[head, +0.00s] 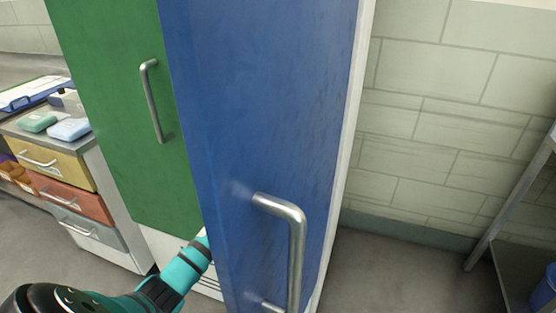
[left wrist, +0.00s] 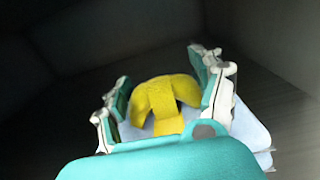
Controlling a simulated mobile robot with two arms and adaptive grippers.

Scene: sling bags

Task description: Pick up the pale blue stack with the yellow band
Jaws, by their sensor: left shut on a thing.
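In the left wrist view, the pale blue stack (left wrist: 248,128) with its yellow band (left wrist: 156,100) sits between the fingers of my left gripper (left wrist: 162,88). The gripper is shut on the stack, with a finger on each side of the yellow band. The teal palm hides part of the stack. In the head view, my left arm reaches behind the blue door, which hides the gripper and the stack. My right gripper is in neither view.
The blue door (head: 262,110) with a metal handle (head: 297,250) stands close in front. A green door (head: 120,90) is to its left. Drawers (head: 75,200) and a counter with small items (head: 70,128) are at the far left.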

